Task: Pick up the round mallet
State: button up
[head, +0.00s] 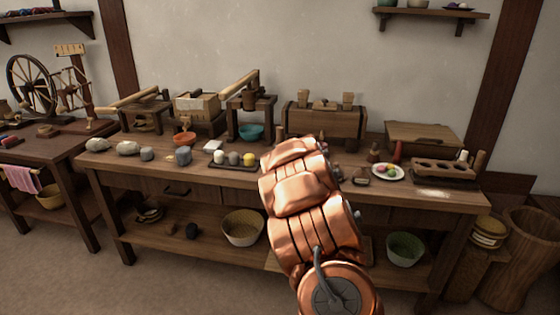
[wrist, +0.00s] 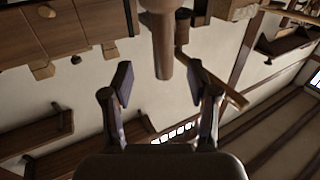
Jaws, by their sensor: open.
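In the wrist view, which is upside down, a round brown wooden shaft (wrist: 163,48) comes down from the top edge and widens there. It looks like the round mallet with its handle standing up, but its wider end is mostly cut off. My gripper (wrist: 159,72) is open, with one finger on each side of the shaft's free end and clear gaps on both sides. Nothing is held. In the head view my copper-coloured arm covers the gripper and the mallet.
The workbench (head: 452,197) carries a wooden chest (head: 325,122), lever presses, a plate of coloured pieces (head: 387,172), a holed wooden block (head: 443,170) and several stones. A teal bowl (head: 250,132) stands left of my arm. Baskets sit on the lower shelf.

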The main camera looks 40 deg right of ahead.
aim_at(280, 140)
jog(key=shift+b+x, duration=0.4)
jog(key=shift+x, duration=3.45)
jog(key=shift+w+a, duration=0.1)
jog(key=shift+a, duration=0.1)
jog(key=shift+r, duration=0.1)
grip_shut()
